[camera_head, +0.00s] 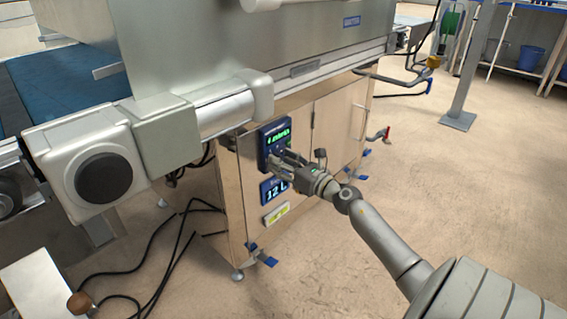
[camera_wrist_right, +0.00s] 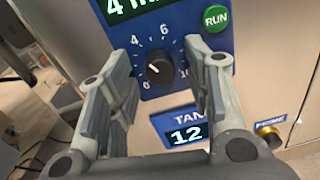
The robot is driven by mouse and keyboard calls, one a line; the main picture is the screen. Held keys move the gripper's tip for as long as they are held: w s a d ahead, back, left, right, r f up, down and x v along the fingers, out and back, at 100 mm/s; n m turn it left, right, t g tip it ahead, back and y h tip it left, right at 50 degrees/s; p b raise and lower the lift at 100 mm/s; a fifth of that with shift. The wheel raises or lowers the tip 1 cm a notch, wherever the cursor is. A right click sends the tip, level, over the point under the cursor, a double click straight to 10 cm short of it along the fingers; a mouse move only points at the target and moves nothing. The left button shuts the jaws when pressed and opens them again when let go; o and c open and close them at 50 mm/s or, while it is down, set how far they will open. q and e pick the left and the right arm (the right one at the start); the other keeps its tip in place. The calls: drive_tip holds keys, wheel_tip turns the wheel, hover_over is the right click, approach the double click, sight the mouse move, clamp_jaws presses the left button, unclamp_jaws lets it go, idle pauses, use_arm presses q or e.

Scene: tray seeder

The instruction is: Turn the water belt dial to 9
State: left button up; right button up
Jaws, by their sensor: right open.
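The water belt dial (camera_wrist_right: 159,70) is a small round black knob on a blue panel (camera_wrist_right: 190,25), under a green display that starts with 4. In the head view my right gripper (camera_head: 284,160) is at the panel (camera_head: 264,137) and hides the dial. My left gripper is out of view.
A green RUN button (camera_wrist_right: 215,19) is right of the dial. The wooden cabinet (camera_head: 335,125) carries the panels, under the machine's grey housing (camera_head: 240,55).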

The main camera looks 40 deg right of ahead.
clamp_jaws()
drive_tip(key=shift+r, duration=0.1)
